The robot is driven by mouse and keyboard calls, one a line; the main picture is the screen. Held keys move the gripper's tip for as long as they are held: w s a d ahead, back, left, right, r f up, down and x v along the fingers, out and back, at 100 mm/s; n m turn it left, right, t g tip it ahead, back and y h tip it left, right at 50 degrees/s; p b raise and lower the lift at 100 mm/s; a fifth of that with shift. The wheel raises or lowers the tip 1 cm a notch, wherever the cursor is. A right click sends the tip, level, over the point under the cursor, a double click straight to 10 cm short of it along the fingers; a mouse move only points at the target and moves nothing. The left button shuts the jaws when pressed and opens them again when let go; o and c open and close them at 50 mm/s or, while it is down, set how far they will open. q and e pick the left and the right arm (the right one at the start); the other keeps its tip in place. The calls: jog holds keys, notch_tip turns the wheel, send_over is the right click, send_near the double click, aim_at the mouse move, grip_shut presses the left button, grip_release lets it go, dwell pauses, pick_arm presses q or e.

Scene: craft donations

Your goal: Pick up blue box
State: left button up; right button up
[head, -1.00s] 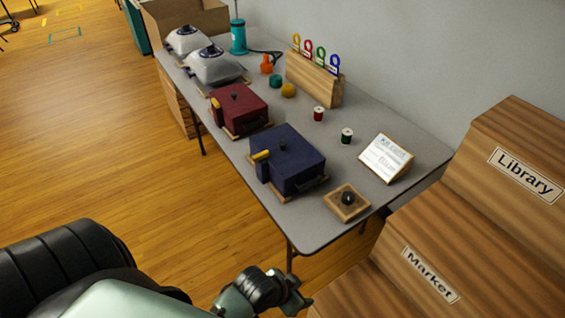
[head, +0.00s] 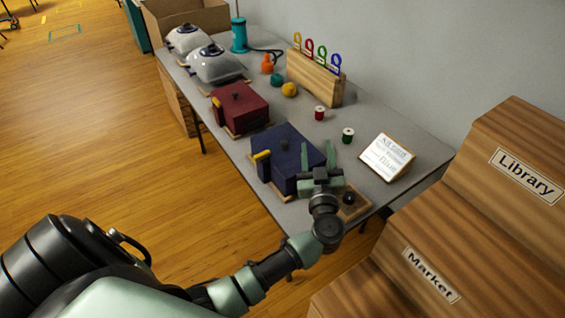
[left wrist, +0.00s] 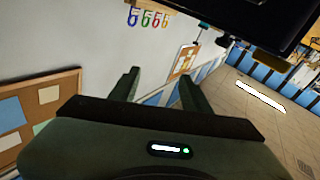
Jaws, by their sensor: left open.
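The blue box (head: 283,150) sits on a wooden base near the front end of the grey table. It has a dark knob on its lid and a yellow piece at its left side. My left gripper (head: 317,155) is open and empty at the box's right front side, its fingers pointing towards the back of the table. It hides part of that side, and I cannot tell whether it touches the box. In the left wrist view, the open fingers (left wrist: 157,88) show nothing between them, and a dark block, apparently the blue box (left wrist: 262,18), fills the top right. My right gripper is not seen.
A red box (head: 240,106) stands behind the blue one. A small wooden tray with a black knob (head: 349,198) lies beside my gripper. A white sign (head: 386,157), green spool (head: 347,135) and red spool (head: 319,113) stand to the right. Wooden Market and Library boxes (head: 470,215) rise at right.

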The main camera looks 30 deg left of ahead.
aim_at(285, 146)
pick_arm(q)
jog(key=a+f+g, duration=0.1)
jog(key=g, duration=0.1)
jog(key=s+a+f+n+g+y, duration=0.1)
jog(key=a+f+g, duration=0.1)
jog(key=s+a+f+n+g+y, duration=0.1)
jog(key=g, duration=0.1)
jog(key=shift+s+a+f, duration=0.15)
jog(key=shift+s+a, duration=0.05)
jog(key=shift+a, duration=0.1)
jog(key=shift+w+a+f+g, duration=0.1)
jog(key=shift+a+f+g, duration=0.05)
jog(key=shift+a+g, duration=0.2)
jog(key=x, duration=0.7)
jog(key=shift+w, duration=0.1)
jog(key=shift+d, duration=0.1)
grip_shut()
